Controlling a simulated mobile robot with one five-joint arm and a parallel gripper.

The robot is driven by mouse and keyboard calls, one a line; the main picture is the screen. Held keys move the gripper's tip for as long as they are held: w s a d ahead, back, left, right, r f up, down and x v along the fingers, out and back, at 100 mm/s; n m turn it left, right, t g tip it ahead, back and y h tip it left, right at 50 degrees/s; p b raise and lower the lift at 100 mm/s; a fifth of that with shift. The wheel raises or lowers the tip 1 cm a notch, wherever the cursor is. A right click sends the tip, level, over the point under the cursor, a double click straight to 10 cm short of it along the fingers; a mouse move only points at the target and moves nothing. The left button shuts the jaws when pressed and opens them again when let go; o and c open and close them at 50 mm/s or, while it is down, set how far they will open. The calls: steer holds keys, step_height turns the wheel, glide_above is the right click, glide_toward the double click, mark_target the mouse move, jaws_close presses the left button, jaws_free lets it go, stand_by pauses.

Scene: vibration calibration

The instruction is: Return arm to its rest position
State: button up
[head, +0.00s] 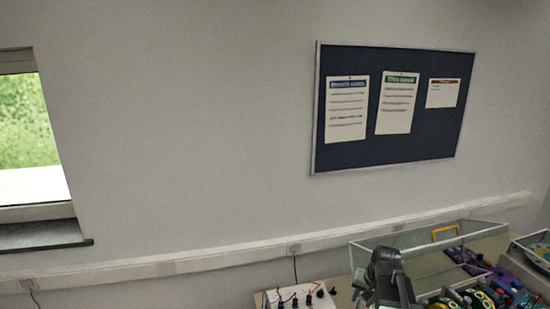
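My gripper (386,278) shows as a dark grey shape at the bottom, right of centre, with its lower part cut off by the picture edge. Its fingers cannot be made out, so I cannot tell whether it is open or shut or holds anything. It appears in front of a clear-walled case (410,236) with a yellow handle (446,232).
A white box (322,297) with knobs and red leads sits left of my gripper. Several colourful items (480,297) crowd the bottom right. Behind are a wall with a trunking rail (220,259), a dark notice board (430,125) and a window (28,140) at left.

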steer(key=s+a+f+n+g+b, duration=0.1)
steer(key=s+a+n, duration=0.2)
steer(key=s+a, duration=0.3)
steer(key=s+a+f+n+g, duration=0.1)
steer(key=s+a+n+g, duration=0.1)
steer(key=s+a, duration=0.35)
steer(key=shift+h, duration=0.4)
steer(key=f+b, duration=0.8)
steer(key=a+f+b, duration=0.1)
steer(key=f+b, duration=1.5)
steer(key=shift+a, duration=0.3)
steer(key=shift+s+r, duration=0.1)
steer(key=shift+r, duration=0.05)
